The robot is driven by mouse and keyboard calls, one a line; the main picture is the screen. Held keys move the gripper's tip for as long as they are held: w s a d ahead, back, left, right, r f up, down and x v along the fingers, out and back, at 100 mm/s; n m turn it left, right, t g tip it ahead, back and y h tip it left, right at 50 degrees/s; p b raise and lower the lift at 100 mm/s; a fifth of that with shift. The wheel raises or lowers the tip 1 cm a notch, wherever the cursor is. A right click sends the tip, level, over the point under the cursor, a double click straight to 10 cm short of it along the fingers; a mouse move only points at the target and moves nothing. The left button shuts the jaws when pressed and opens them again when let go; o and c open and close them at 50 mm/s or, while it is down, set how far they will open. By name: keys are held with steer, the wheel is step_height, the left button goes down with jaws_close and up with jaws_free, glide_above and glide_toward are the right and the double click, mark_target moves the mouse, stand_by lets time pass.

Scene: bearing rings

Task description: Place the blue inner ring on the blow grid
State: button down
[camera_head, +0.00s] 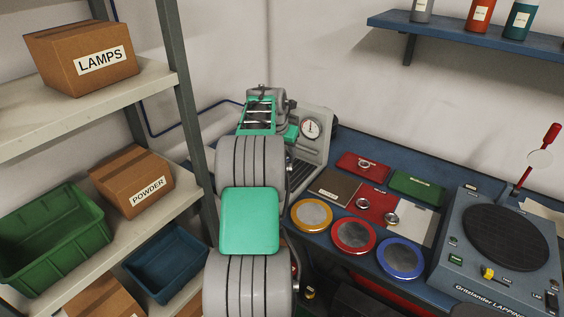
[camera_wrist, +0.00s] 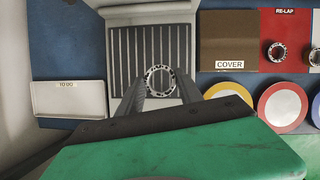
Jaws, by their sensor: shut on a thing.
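In the wrist view, my gripper (camera_wrist: 160,92) is shut on a small steel ring (camera_wrist: 149,82), held between the two dark fingertips. No blue colour can be made out on this ring, so I cannot confirm from its look that it is the blue inner ring. The ring is over the lower middle of the blow grid (camera_wrist: 122,55), a grey plate with dark slots. Whether it touches the grid cannot be told. In the head view, the grid (camera_head: 304,178) shows partly beside the gauge machine; my arm hides the gripper and the held ring.
Right of the grid lie a brown COVER plate (camera_wrist: 228,40) and a red RE-LAP tray (camera_head: 362,166) with a ring. Yellow-, red- and blue-rimmed discs (camera_head: 403,258) line the bench front. A white TO GO tray (camera_wrist: 68,98) is left of the grid. A lapping machine (camera_head: 500,245) stands far right.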

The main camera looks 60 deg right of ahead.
steer(key=w+d+f, duration=0.1)
steer(key=f, duration=0.1)
steer(key=w+d+f, duration=0.2)
steer(key=d+f, duration=0.1)
steer(key=shift+f+p, duration=0.35)
steer(key=shift+p, duration=0.05)
step_height(320, 180, down, 3)
steer(key=shift+d+f+p, duration=0.15)
steer(key=shift+f+p, duration=0.05)
steer(key=shift+p, duration=0.15)
steer(key=c, duration=0.8)
jaws_free()
steer(key=shift+f, duration=0.1)
steer(key=shift+r, duration=0.35)
steer(key=b+v, duration=0.1)
steer(key=v, duration=1)
steer(key=shift+a+r, duration=0.25)
steer(key=shift+a, duration=0.1)
